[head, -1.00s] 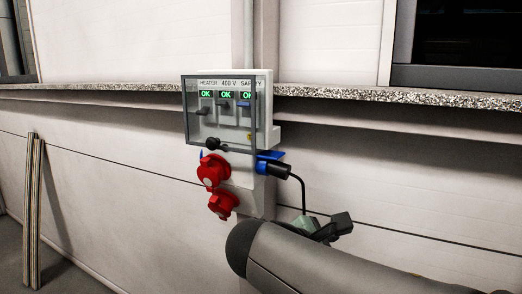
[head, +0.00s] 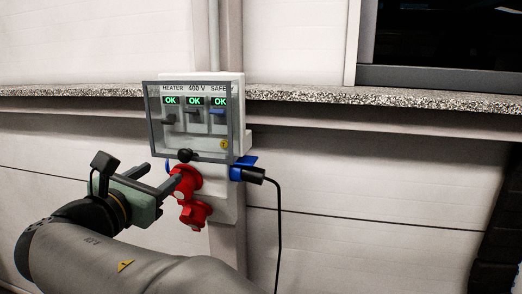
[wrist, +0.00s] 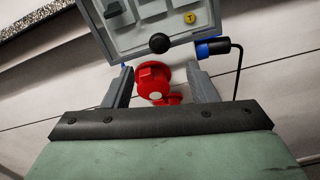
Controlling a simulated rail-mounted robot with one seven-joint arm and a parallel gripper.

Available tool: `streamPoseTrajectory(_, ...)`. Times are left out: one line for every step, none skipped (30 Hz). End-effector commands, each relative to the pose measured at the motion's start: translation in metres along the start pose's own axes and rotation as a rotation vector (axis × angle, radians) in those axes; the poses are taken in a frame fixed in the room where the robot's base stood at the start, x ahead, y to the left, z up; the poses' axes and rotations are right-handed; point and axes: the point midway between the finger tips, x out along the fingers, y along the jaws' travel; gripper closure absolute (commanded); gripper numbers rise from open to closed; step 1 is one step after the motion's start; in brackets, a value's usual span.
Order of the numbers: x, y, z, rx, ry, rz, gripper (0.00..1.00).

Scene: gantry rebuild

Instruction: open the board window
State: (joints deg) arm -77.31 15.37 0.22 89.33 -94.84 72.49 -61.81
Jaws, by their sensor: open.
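The board window (head: 153,122) is a clear pane in a grey frame on the front of the wall-mounted board. It is closed over three switches under green OK displays. A black round knob (head: 185,155) sits at its lower edge; the knob also shows in the wrist view (wrist: 160,43). My gripper (head: 170,170) is open and empty, in front of and below the window, left of the knob in the head view. In the wrist view its two fingers (wrist: 161,75) stand apart, with the red socket between them in the picture and the knob just beyond the tips.
Two red sockets, an upper one (head: 186,182) and a lower one (head: 195,213), stick out below the board. A blue socket (head: 241,168) at the right holds a black plug (head: 254,175) with a hanging cable (head: 280,225). A speckled ledge (head: 330,97) runs along the wall.

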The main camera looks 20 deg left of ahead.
Motion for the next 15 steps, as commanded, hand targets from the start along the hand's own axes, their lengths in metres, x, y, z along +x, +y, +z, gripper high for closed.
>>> streamPoseTrajectory(0.012,0.0,0.003,-0.002,-0.001,-0.003,0.48)
streamPoseTrajectory(0.019,0.0,0.003,-0.001,-0.001,-0.004,0.48)
streamPoseTrajectory(0.028,0.0,0.003,0.0,-0.001,-0.003,0.48)
streamPoseTrajectory(0.034,0.0,0.003,0.0,-0.001,-0.004,0.48)
streamPoseTrajectory(0.041,0.0,0.003,-0.001,-0.001,-0.003,0.48)
streamPoseTrajectory(0.049,0.0,0.003,-0.001,0.0,-0.004,0.48)
streamPoseTrajectory(0.054,0.0,0.003,-0.001,0.0,-0.003,0.48)
streamPoseTrajectory(0.06,0.0,0.003,0.0,0.0,-0.003,0.48)
streamPoseTrajectory(0.067,0.0,0.003,0.0,0.0,-0.003,0.48)
streamPoseTrajectory(0.071,0.0,0.002,0.0,0.0,-0.002,0.48)
streamPoseTrajectory(0.075,0.0,0.002,0.0,0.001,-0.002,0.48)
streamPoseTrajectory(0.08,0.0,0.002,0.001,0.0,-0.002,0.48)
streamPoseTrajectory(0.083,0.0,0.002,0.001,0.0,-0.002,0.48)
streamPoseTrajectory(0.086,0.0,0.002,0.001,0.0,-0.001,0.48)
streamPoseTrajectory(0.089,0.0,0.001,0.001,0.0,-0.001,0.48)
